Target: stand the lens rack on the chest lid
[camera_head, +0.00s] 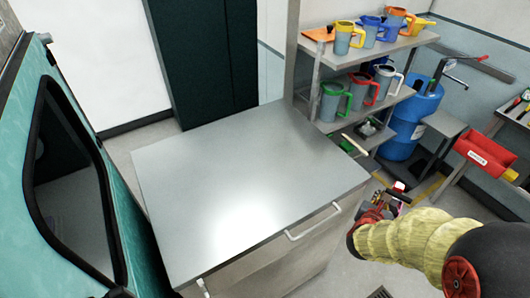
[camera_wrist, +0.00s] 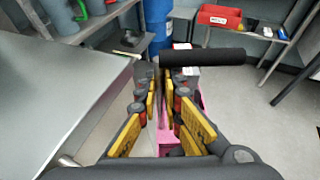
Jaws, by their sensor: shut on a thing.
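The chest (camera_head: 335,225) is a grey metal cabinet with a broad flat lid (camera_head: 240,190) and a bar handle on its front side. The lid's top is bare. My gripper (camera_head: 385,205) is to the right of the chest, beyond its right edge. In the wrist view my gripper (camera_wrist: 163,90) is shut on the lens rack, a pink thing (camera_wrist: 196,97) with a dark cylinder (camera_wrist: 205,57) across its top. The fingers hide much of the rack, so its full shape and tilt cannot be told. The lid also shows at the left of the wrist view (camera_wrist: 50,95).
A shelf (camera_head: 370,100) with several coloured jugs stands behind the chest. A blue drum (camera_head: 410,120) and a red bin (camera_head: 485,155) are at the right. A teal vehicle body (camera_head: 60,160) with a dark window borders the lid's left side. Grey floor lies open right of the chest.

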